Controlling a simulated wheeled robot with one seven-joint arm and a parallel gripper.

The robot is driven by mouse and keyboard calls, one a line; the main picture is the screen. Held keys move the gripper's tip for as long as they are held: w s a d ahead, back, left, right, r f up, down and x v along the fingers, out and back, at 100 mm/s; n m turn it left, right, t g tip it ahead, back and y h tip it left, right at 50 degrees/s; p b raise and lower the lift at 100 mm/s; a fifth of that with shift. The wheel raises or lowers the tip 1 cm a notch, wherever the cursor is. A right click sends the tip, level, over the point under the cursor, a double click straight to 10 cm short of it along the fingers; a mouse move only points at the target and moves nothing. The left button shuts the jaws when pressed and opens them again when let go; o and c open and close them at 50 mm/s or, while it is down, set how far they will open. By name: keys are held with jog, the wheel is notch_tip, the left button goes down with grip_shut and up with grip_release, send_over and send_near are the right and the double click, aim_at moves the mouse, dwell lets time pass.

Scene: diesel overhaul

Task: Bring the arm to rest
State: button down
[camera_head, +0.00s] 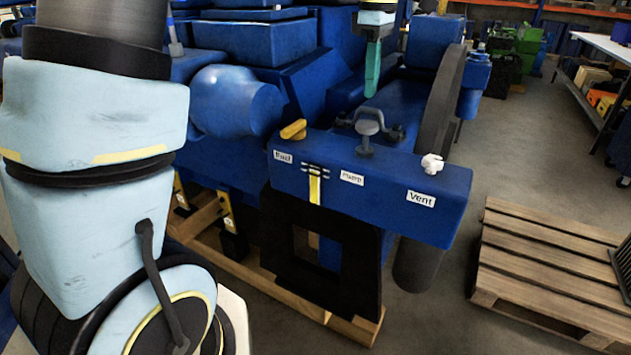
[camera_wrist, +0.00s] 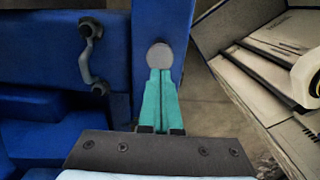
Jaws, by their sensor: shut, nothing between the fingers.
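My gripper (camera_head: 371,92) hangs from the top of the head view, its teal fingers pointing down and closed together. It looks empty, with nothing held. In the picture its tips are above a grey knob (camera_head: 368,128) on the blue panel box (camera_head: 330,185). In the wrist view the shut teal fingers (camera_wrist: 161,75) point at a grey round disc (camera_wrist: 159,55); I cannot tell whether they touch it. My arm's pale links fill the left of the head view.
The panel carries a yellow handle (camera_head: 293,130), a white vent knob (camera_head: 432,163) and labels. The blue engine (camera_head: 270,40) stands behind it, with a dark wheel (camera_head: 440,105) at its right. A wooden pallet (camera_head: 550,260) lies at right. Bare floor shows between the panel and pallet.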

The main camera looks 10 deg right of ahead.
jog(key=w+a+f+m, duration=0.3)
jog(key=a+f, duration=0.2)
jog(key=a, duration=0.5)
jog(key=s+a+f+m, duration=0.2)
jog(key=a+f, duration=0.1)
jog(key=a, duration=0.4)
jog(key=s+a+f+m+t, duration=0.1)
jog(key=s+a+f+m, duration=0.2)
jog(key=a, duration=0.4)
jog(key=s+a+f+m, duration=0.2)
jog(key=a+f, duration=0.2)
jog(key=a, duration=0.3)
jog(key=shift+s+f+m+t, duration=0.25)
jog(key=shift+s+m+t, duration=0.05)
jog(key=shift+s, duration=0.05)
dwell(1.1)
